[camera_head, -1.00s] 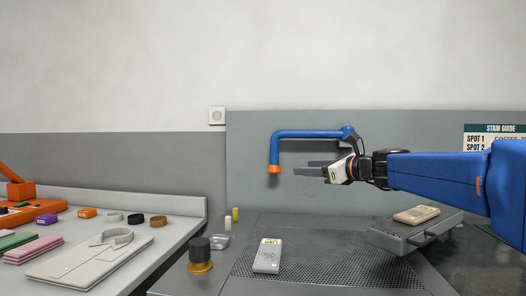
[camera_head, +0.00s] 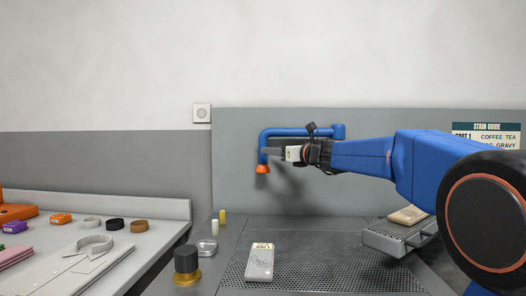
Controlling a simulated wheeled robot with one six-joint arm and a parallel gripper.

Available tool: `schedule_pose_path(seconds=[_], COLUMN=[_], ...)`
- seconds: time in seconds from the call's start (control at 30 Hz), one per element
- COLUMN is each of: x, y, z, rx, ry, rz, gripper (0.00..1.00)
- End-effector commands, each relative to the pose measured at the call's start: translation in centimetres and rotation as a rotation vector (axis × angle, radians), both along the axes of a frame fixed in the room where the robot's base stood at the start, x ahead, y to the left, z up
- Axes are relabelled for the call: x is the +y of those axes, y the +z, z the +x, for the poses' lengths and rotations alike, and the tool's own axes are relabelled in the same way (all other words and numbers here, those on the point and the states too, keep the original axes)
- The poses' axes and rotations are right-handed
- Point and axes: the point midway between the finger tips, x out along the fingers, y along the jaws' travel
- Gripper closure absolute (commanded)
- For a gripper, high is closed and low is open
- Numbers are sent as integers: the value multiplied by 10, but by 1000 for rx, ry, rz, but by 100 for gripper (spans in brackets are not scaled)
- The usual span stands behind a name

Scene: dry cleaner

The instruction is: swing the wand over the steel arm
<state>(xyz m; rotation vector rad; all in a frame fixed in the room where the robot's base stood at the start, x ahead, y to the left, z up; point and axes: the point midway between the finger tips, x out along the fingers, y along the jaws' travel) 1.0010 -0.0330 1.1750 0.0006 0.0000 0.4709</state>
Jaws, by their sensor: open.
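The wand is a blue pipe (camera_head: 292,132) on the grey back panel, with its pivot at the right end and a downward leg ending in an orange nozzle (camera_head: 262,169) at the left. My gripper (camera_head: 266,152) is open, its dark fingers at the height of the downward leg, just above the nozzle. I cannot tell whether the fingers are around the leg or in front of it. The steel arm (camera_head: 392,240) is a grey padded ledge at the right, partly behind my arm, with a tan packet (camera_head: 407,215) on it.
A perforated board (camera_head: 315,262) lies below, with a pale labelled packet (camera_head: 260,262) on it. A black-and-brass knob (camera_head: 186,264), a clear dish (camera_head: 207,247) and two small vials stand left of it. A folded shirt (camera_head: 80,262) lies on the left counter.

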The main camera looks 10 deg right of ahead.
Motion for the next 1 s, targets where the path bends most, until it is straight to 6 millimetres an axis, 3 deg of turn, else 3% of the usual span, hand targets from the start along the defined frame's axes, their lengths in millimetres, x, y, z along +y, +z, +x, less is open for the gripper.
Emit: schedule_pose_path(seconds=[0.2,0.4,0.83,1.0], x=[18,28,31,31], y=[-1,0,0,0], z=[33,53,60,60], rx=[1,0,0,0], ry=[2,1,0,0], rz=[0,-1,0,0], gripper=[54,54,54,92])
